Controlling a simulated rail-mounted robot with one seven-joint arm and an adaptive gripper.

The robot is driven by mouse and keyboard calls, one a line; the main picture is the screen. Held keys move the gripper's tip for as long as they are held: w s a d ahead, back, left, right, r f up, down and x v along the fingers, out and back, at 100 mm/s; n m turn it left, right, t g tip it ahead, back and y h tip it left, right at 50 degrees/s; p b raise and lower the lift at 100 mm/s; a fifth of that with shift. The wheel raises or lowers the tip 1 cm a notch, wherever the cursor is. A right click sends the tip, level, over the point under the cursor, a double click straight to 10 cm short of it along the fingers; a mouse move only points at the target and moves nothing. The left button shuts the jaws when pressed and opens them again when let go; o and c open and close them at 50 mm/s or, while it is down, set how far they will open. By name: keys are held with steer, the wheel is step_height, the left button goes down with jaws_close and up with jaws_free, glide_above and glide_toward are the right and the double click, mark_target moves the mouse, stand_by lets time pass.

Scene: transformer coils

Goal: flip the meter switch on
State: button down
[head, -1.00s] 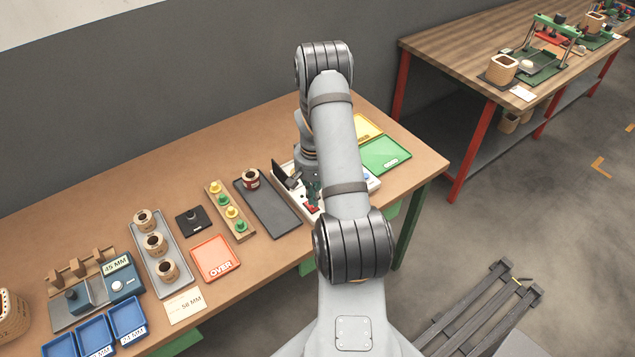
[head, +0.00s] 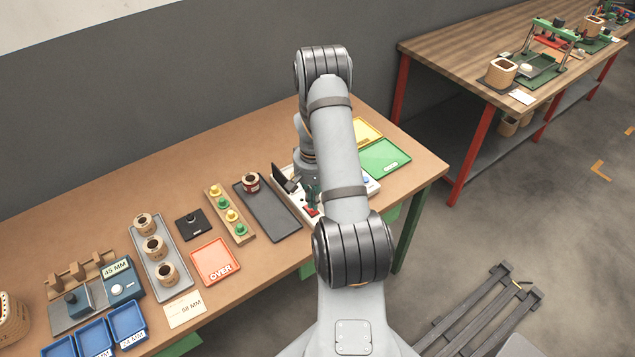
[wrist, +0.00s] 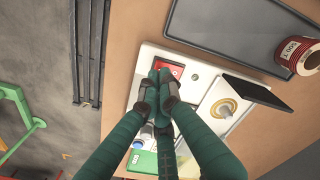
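The meter is a white panel (wrist: 147,62) on the bench; it also shows in the head view (head: 283,199), partly hidden behind my arm. A red switch patch (wrist: 174,68) with white lettering is on the panel, and red also shows beside my gripper in the head view (head: 311,211). The panel also carries a round gold-ringed post (wrist: 223,108) and a raised dark plate (wrist: 257,92). My gripper (wrist: 160,88) has dark green fingers with their tips together, over the panel right beside the red switch. The tips cover part of the switch area. Contact and the switch's position cannot be told.
A dark tray (head: 268,213) with a red-labelled coil (head: 251,182) lies left of the panel. Green (head: 386,157) and yellow (head: 367,131) trays lie to the right. A rack of yellow and green knobs (head: 229,214) and an orange OVER tray (head: 216,262) stand further left.

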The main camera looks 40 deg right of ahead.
steer(key=shift+f+b, duration=1.1)
steer(key=shift+f, duration=0.05)
stand_by(0.8)
steer(key=shift+r, duration=0.15)
steer(key=shift+r+p, duration=2.3)
steer(key=shift+r, duration=1.1)
steer(key=shift+f, duration=0.2)
step_height(320, 180, down, 7)
steer(key=b, duration=0.4)
steer(key=shift+b, duration=0.35)
steer(key=shift+s+a+r, duration=0.1)
steer(key=shift+r, duration=0.2)
